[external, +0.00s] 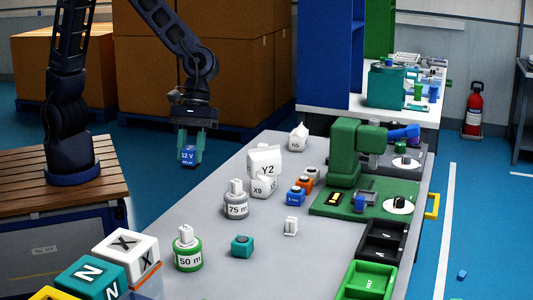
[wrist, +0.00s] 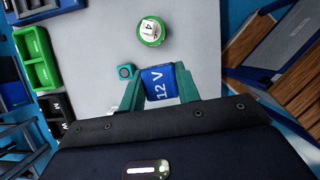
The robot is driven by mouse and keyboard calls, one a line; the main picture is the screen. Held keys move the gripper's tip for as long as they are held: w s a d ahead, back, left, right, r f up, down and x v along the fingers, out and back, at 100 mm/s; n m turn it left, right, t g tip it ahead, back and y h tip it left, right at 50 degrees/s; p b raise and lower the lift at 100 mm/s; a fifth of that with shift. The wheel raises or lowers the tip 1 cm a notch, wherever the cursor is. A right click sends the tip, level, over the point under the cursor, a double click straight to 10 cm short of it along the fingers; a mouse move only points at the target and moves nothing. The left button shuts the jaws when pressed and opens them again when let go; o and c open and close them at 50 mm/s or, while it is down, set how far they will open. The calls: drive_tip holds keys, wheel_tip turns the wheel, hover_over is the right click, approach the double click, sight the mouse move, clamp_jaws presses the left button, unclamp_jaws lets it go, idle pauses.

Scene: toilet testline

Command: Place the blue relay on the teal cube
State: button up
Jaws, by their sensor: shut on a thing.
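My gripper (external: 191,148) is shut on the blue relay (external: 188,155), a block marked "12 V", and holds it up in the air near the table's left edge in the external view. In the wrist view the relay (wrist: 160,84) sits between the teal fingers of my gripper (wrist: 160,76). A small teal cube (external: 242,246) with a dark round mark on top stands on the grey table, apart from the relay. It also shows in the wrist view as a small teal cube (wrist: 125,71), left of the relay. A larger teal cube marked "N" (external: 90,277) is at the front left.
The grey table (external: 290,265) holds a green-ringed 50 m weight (external: 188,250), a grey 75 m weight (external: 236,202) and a small white piece (external: 290,226) around the small teal cube. White cartons (external: 264,160) stand behind. A green machine (external: 357,155) and bins (external: 367,281) line the right side.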

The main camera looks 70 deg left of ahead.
drive_tip(key=w+d+r+m, duration=0.1)
drive_tip(key=w+d+r, duration=0.1)
drive_tip(key=w+d, duration=0.7)
hover_over(239, 244)
drive_tip(key=w+a, duration=0.2)
drive_tip(key=f, duration=1.9)
drive_tip(key=shift+s+d+f, duration=0.2)
drive_tip(key=shift+s, duration=0.05)
drive_tip(key=shift+f, duration=0.15)
drive_tip(key=o, duration=1)
